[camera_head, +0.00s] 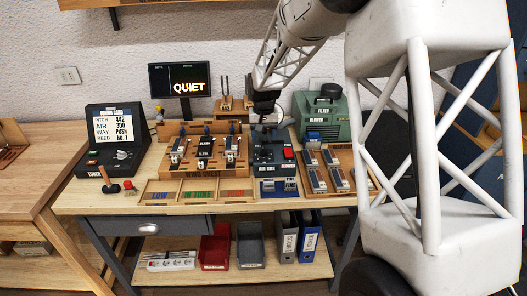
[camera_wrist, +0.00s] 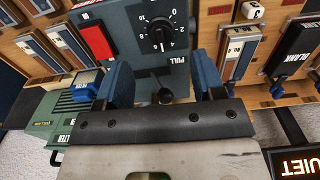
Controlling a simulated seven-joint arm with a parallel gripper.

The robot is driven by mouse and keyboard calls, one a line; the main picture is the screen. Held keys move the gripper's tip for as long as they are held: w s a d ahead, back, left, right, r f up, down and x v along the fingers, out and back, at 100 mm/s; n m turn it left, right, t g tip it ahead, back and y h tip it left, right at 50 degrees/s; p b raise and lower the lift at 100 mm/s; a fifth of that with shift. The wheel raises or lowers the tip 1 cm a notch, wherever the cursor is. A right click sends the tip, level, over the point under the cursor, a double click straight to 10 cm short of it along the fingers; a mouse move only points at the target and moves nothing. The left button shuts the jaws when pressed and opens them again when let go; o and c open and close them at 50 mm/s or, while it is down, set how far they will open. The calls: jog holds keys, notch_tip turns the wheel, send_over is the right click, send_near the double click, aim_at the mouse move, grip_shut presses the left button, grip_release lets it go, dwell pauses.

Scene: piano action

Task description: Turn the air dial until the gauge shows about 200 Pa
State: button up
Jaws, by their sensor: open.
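The air dial is a black round knob (camera_wrist: 162,34) with a white pointer mark and a ring of white numbers, on the dark face of the air box (camera_head: 267,158). My gripper (camera_wrist: 163,83) is open, its two blue fingers apart and nothing held between them. In the wrist view the dial lies beyond the fingertips, not touched. A small black ball-ended knob (camera_wrist: 165,96), near a PULL label, shows in the gap between the fingers. In the head view my gripper (camera_head: 265,108) is above the back of the air box. I cannot make out a gauge reading in either view.
A red button (camera_wrist: 97,41) sits beside the dial. The green blower (camera_head: 322,117) stands at the right, and a wooden block of levers (camera_head: 203,150) at the left. A black screen (camera_head: 179,79) reads QUIET. Shallow trays (camera_head: 200,203) line the bench front.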

aim_at(264, 150)
jog(key=shift+f, duration=3.65)
jog(key=c, duration=0.9)
jog(key=shift+o, duration=0.2)
jog(key=shift+n, duration=0.4)
jog(key=n, duration=0.4)
jog(key=shift+d+r, duration=0.1)
jog(key=shift+d, duration=0.05)
jog(key=n, duration=0.5)
jog(key=shift+w+d, duration=0.1)
